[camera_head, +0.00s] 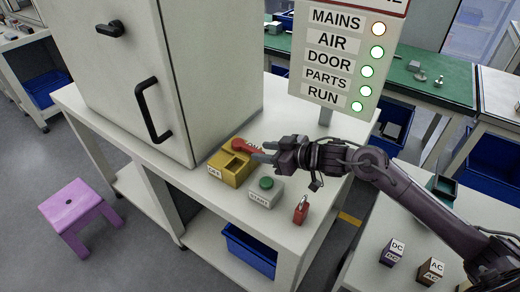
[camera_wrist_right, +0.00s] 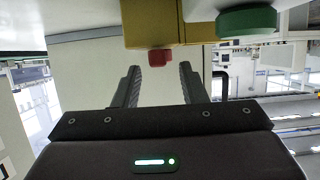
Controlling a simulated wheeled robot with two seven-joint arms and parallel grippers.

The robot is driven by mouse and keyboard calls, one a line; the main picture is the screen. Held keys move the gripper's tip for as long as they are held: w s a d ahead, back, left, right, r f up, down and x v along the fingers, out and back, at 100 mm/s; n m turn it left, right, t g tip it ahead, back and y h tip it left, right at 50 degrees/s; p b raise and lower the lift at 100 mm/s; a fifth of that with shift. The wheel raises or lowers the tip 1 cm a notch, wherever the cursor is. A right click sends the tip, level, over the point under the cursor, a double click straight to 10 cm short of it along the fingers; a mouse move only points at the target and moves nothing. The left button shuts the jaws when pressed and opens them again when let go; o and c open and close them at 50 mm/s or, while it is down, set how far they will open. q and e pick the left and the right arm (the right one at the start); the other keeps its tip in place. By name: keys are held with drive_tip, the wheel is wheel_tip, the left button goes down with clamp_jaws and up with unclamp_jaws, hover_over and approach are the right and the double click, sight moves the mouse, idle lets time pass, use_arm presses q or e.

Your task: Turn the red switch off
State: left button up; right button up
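The red switch (camera_head: 242,146) sits on top of a yellow box (camera_head: 232,170) with an "OFF" label on its front, on the white table. My right gripper (camera_head: 262,152) comes in from the right, with its fingertips close beside the red switch. In the wrist view my right gripper (camera_wrist_right: 160,80) is open, its two dark fingers apart. The red switch end (camera_wrist_right: 160,57) shows between and just beyond the fingertips, below the yellow box (camera_wrist_right: 155,25). I cannot tell if they touch. My left gripper is not in view.
A grey box with a green button (camera_head: 266,183) and a red padlock (camera_head: 301,210) stand right of the yellow box. A white cabinet (camera_head: 175,70) rises behind it.

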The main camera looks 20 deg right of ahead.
sight(248, 149)
drive_tip(key=shift+w+a+f, duration=0.25)
drive_tip(key=shift+w+a, duration=0.05)
drive_tip(key=shift+w, duration=0.3)
drive_tip(key=shift+w+a+f, duration=0.15)
drive_tip(key=shift+w+a, duration=0.05)
drive_tip(key=shift+w+a+f, duration=0.1)
drive_tip(key=c, duration=0.7)
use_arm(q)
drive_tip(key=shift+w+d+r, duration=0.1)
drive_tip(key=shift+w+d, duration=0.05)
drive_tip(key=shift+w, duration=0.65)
use_arm(e)
clamp_jaws()
